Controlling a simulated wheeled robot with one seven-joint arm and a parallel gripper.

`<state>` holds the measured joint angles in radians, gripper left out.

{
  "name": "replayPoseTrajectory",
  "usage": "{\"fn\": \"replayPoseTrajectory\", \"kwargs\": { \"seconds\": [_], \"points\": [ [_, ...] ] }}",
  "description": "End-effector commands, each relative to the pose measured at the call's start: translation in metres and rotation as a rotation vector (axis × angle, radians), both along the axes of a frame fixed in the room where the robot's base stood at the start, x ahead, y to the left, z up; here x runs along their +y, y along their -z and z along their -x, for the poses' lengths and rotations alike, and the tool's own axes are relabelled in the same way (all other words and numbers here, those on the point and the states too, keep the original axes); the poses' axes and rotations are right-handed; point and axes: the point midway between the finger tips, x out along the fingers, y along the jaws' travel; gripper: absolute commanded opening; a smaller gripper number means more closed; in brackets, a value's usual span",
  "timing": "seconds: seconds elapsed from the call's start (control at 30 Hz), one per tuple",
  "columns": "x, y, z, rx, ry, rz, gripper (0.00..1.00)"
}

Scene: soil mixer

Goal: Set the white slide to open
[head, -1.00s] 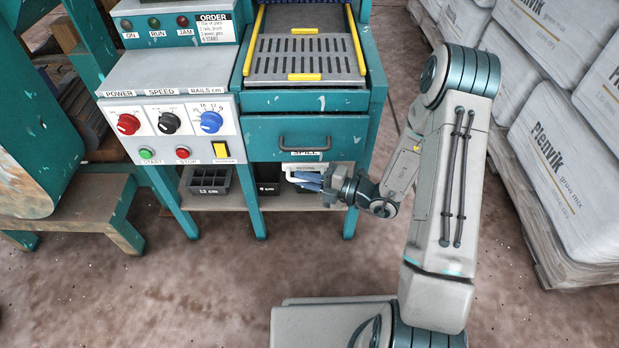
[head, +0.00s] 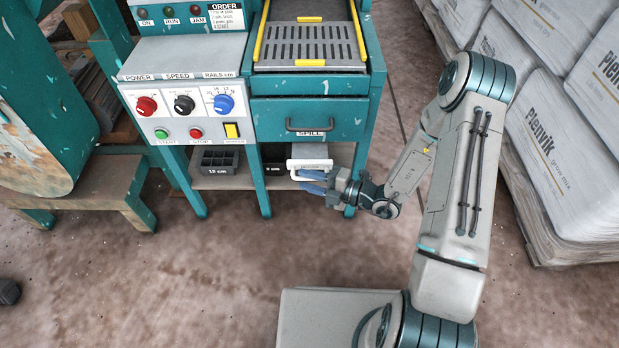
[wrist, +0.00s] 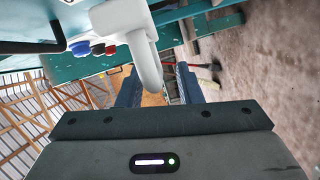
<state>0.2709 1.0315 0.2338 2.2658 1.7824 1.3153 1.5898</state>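The white slide (head: 309,164) is under the SPILL drawer of the teal machine, with a white loop handle at its front. My gripper (head: 312,182) is just below and in front of this handle, with its blue fingers pointing left. In the wrist view the white handle (wrist: 146,60) is large and close, and its lower bend reaches toward the gap between my fingers (wrist: 158,88). The fingers stand apart, so my gripper is open. I cannot tell whether a finger touches the handle.
The SPILL drawer (head: 312,125) is right above. A control panel (head: 188,105) with knobs and buttons is at the left. Black bins, one marked 12 cm (head: 220,161), sit on the low shelf. Stacked white bags (head: 565,150) stand at the right. The floor in front is mostly clear.

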Motion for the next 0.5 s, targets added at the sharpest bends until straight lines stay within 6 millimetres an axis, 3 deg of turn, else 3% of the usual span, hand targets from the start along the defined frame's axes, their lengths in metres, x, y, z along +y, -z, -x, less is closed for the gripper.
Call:
{"fn": "replayPoseTrajectory", "kwargs": {
  "seconds": [0.27, 0.5],
  "points": [
    [-0.006, -0.002, -0.001, -0.003, 0.007, 0.000, 0.32],
    [-0.045, -0.008, 0.011, -0.001, 0.010, 0.000, 0.32]
  ]
}}
